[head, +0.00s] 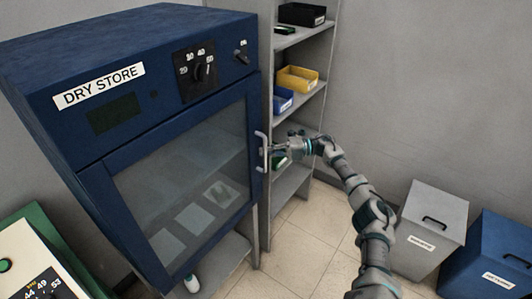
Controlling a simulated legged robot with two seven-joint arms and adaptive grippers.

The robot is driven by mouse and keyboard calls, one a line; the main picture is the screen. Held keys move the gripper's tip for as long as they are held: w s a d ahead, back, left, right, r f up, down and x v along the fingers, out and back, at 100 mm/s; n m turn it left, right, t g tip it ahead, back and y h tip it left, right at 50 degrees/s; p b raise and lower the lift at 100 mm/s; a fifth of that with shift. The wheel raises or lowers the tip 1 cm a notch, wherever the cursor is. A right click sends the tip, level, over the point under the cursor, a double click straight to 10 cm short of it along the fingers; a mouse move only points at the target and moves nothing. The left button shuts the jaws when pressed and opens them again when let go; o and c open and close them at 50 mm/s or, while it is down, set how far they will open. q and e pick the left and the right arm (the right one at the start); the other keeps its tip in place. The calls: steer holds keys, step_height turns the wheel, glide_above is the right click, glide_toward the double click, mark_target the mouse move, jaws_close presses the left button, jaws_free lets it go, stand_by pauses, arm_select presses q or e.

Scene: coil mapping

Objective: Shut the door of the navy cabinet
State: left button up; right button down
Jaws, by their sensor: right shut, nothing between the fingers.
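The navy cabinet (150,40) labelled DRY STORE stands at the left on grey legs. Its glass-fronted door (180,185) has a blue frame and looks closed or nearly closed; I cannot tell if a small gap is left. A pale vertical handle (261,152) is on the door's right side. My right gripper (275,149) is shut and empty, close beside the handle on its right; whether it touches the handle is unclear. My left gripper is not in view.
A grey shelf unit (323,103) with yellow (297,80), blue and black bins stands behind the gripper. Grey (433,212) and blue (490,255) lidded bins stand at the right. A green-edged panel (45,240) is at lower left. Tiled floor between is clear.

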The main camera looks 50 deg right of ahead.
steer(key=shift+f, duration=0.1)
steer(key=shift+s+d+f, duration=0.1)
steer(key=shift+s+d, duration=0.15)
steer(key=shift+d, duration=0.3)
steer(key=v, duration=1.1)
